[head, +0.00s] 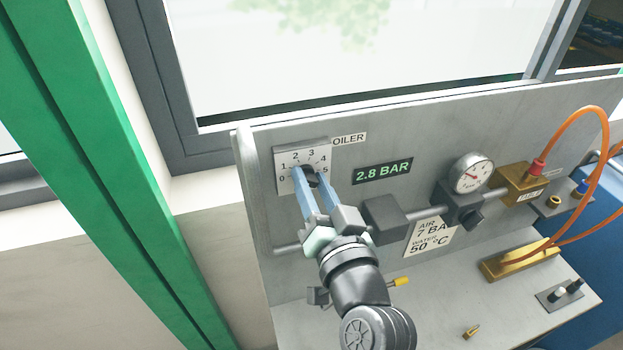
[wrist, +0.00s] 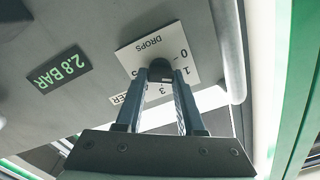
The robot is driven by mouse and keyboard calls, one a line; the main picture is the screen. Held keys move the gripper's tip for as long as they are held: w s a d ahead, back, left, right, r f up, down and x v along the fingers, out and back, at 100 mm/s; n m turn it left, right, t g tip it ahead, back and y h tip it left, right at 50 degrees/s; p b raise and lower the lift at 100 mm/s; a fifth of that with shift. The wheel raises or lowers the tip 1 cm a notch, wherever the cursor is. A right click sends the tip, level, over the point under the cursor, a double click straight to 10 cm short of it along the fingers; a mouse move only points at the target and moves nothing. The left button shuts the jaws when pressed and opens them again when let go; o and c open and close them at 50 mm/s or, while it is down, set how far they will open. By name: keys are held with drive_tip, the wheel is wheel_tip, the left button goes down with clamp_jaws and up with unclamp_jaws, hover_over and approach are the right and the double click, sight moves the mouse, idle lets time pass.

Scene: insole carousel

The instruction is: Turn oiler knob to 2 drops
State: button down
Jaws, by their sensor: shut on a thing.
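The oiler knob (head: 312,181) is a small dark knob on a white dial plate (head: 287,157) marked with numbers, at the upper left of the grey panel. My gripper (head: 309,174) reaches up to the plate with its two blue fingers shut on the knob, one on each side. In the wrist view the dark round knob (wrist: 160,67) shows between the fingertips, and the plate (wrist: 140,50) reads DROPS with digits, upside down. The fingers hide part of the scale, and I cannot tell which number the knob points to.
A green 2.8 BAR display (head: 382,171) is right of the plate. A pressure gauge (head: 472,174), a brass block (head: 522,187) and orange hoses (head: 598,130) stand further right. A green post (head: 110,170) rises at the left.

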drive_tip(key=m+p, duration=0.1)
drive_tip(key=m, duration=0.3)
drive_tip(key=shift+d, duration=0.1)
drive_tip(key=shift+f+m+p, duration=0.15)
drive_tip(key=shift+m+p, duration=0.65)
drive_tip(key=shift+m, duration=1)
drive_tip(key=c, duration=0.5)
unclamp_jaws()
drive_tip(key=shift+b+v, duration=2.55)
drive_tip(key=shift+v, duration=3.95)
